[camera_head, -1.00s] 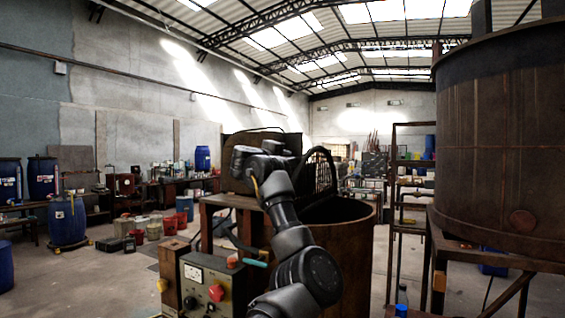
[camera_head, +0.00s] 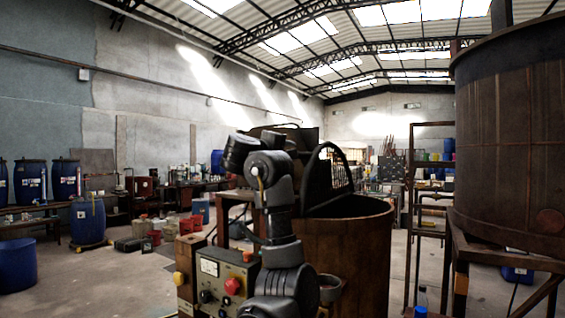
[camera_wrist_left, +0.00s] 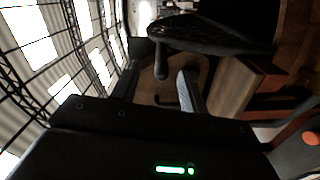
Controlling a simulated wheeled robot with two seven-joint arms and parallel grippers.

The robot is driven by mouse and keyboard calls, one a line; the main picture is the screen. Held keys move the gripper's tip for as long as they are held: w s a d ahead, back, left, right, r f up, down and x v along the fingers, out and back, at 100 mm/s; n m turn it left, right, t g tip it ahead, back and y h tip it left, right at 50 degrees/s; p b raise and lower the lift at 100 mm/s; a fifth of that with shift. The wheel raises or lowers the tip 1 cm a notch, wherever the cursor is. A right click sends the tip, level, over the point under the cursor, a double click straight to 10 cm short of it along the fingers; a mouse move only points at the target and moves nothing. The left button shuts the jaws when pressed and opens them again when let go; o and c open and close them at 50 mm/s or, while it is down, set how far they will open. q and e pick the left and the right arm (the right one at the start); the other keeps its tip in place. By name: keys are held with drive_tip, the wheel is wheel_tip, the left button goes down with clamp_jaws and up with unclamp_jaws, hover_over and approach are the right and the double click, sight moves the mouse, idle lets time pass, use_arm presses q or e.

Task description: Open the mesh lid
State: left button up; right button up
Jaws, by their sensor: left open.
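The mesh lid (camera_head: 335,172) is a dark arched frame with mesh, standing raised and tilted over the rim of the rusty brown vat (camera_head: 350,255). In the left wrist view the lid (camera_wrist_left: 220,35) is a dark rounded panel with a short handle bar (camera_wrist_left: 160,62) pointing down. My left gripper (camera_wrist_left: 158,76) is open, one finger on each side of the handle's end; whether they touch is unclear. In the head view my left arm rises in front of the vat and its wrist hides the fingers. My right gripper is not in view.
A control box (camera_head: 222,282) with a red knob stands in front of the vat, left of my arm. A large rusty tank (camera_head: 515,140) on a stand is at the right, beside a metal rack (camera_head: 430,220). Blue drums (camera_head: 88,220) stand at the left; floor there is partly clear.

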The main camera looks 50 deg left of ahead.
use_arm(q)
drive_tip(key=shift+v, duration=1.1)
